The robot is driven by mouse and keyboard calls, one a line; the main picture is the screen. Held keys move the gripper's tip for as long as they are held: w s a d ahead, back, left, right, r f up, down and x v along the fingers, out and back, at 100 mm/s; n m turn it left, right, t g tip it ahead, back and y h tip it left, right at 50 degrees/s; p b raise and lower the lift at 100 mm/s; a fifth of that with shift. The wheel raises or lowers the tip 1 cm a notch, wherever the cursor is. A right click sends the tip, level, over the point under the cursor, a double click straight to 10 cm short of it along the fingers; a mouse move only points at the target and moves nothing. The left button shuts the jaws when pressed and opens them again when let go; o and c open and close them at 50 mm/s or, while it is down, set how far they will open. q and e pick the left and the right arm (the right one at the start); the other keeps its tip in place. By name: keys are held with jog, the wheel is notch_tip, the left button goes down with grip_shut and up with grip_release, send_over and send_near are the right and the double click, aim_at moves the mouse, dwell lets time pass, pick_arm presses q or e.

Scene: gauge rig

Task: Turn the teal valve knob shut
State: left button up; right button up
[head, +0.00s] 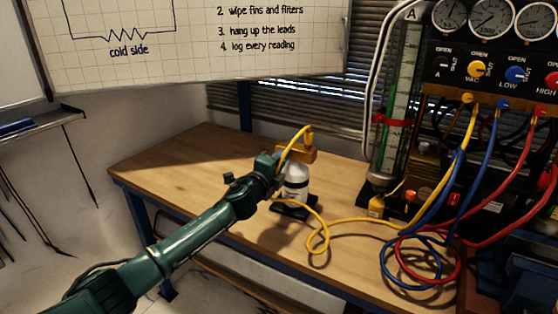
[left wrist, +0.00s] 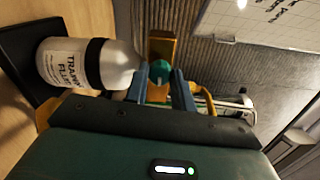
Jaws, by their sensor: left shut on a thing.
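A white bottle (head: 297,178) with a brass valve block (head: 309,154) on top stands on the workbench. In the left wrist view the bottle (left wrist: 66,62) lies sideways across the picture, with printed lettering partly readable. The teal valve knob (left wrist: 161,72) shows there in front of the brass block (left wrist: 161,45). My left gripper (head: 277,160) reaches the valve from the left and is shut on the teal knob, one finger on each side of it in the left wrist view (left wrist: 160,80). In the head view the gripper hides the knob. My right gripper is not in view.
A yellow hose (head: 322,228) runs from the valve across the bench to the gauge rig (head: 485,75) at the right. Coiled blue (head: 392,262) and red hoses lie near it. A clear upright cylinder (head: 396,105) stands behind. The bench's left part (head: 165,160) is clear.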

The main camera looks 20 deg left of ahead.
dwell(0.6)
pick_arm(q)
jog(key=o, duration=1)
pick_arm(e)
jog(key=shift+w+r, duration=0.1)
pick_arm(q)
jog(key=shift+s, duration=0.15)
jog(key=s+a, duration=0.2)
jog(key=s, duration=1)
jog(key=shift+s, duration=0.4)
jog(key=s+d+f+n+g+p, duration=0.35)
jog(key=s+d+f+n, duration=0.3)
jog(key=s+f, duration=0.45)
jog(key=s+f+n+g, duration=0.1)
jog(key=s+f+n, duration=0.2)
jog(key=s+n, duration=0.1)
jog(key=s+d+f+n+g+p, duration=0.1)
jog(key=s+f+n, duration=0.2)
jog(key=s, duration=0.4)
jog(key=s+d+f+n+g, duration=0.1)
jog(key=s+f+n, duration=0.1)
jog(key=s+n, duration=0.3)
jog(key=shift+s+d+f+g+h+p, duration=0.2)
jog(key=shift+s+f+g+h+p, duration=0.15)
jog(key=shift+s, duration=0.35)
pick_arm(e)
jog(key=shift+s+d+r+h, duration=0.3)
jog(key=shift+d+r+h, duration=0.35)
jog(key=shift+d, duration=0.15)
